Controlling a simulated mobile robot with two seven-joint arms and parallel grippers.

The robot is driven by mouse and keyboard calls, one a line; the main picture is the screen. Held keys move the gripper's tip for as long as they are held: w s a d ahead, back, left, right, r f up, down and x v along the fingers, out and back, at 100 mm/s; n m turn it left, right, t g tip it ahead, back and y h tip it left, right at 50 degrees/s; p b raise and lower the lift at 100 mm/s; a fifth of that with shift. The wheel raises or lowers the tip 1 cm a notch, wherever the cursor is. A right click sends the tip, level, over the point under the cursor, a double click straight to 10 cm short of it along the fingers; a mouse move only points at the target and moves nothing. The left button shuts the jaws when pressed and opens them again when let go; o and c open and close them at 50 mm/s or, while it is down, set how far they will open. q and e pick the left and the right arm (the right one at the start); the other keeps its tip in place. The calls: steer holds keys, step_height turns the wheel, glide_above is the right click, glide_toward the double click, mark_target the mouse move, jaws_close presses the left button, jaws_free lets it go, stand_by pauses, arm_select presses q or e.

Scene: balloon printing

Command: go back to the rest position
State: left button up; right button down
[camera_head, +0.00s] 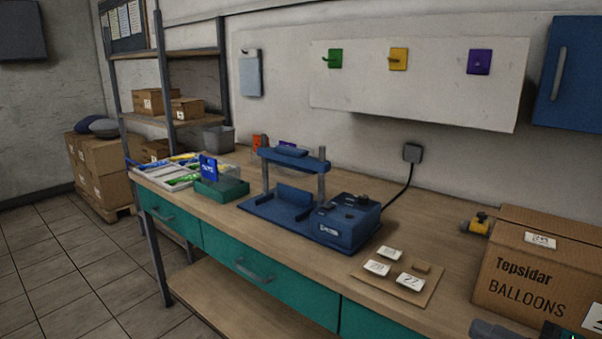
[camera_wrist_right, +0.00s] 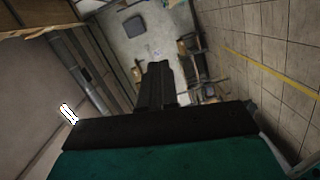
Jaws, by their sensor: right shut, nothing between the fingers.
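My right gripper (camera_wrist_right: 158,85) shows in the right wrist view as dark fingers together at the middle, with nothing between them. In the head view only a dark part of it shows at the bottom right edge, in front of the balloon carton. My left gripper is not in view. The blue printing press (camera_head: 310,205) stands on the workbench (camera_head: 230,215), with nothing of mine near it.
The brown "Tepsidar Balloons" carton (camera_head: 530,275) stands at the bench's right end. A board with number plates (camera_head: 400,276) lies beside it. A green box (camera_head: 222,188) and a parts tray (camera_head: 168,172) stand at the left. The tiled floor (camera_head: 60,260) at the left is clear.

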steer(key=s+a+f+m+t+h, duration=0.15)
steer(key=f+m+h, duration=0.25)
steer(key=f+m, duration=0.4)
steer(key=s+f+m+h, duration=0.3)
steer(key=f+m+h, duration=0.1)
steer(key=f+m, duration=0.35)
steer(key=s+a+f+m+g+h, duration=0.1)
steer(key=s+a+f+m+g, duration=0.3)
steer(key=a+f, duration=0.5)
steer(key=shift+s+a+m, duration=0.3)
steer(key=shift+s+m, duration=0.5)
steer(key=shift+m, duration=0.25)
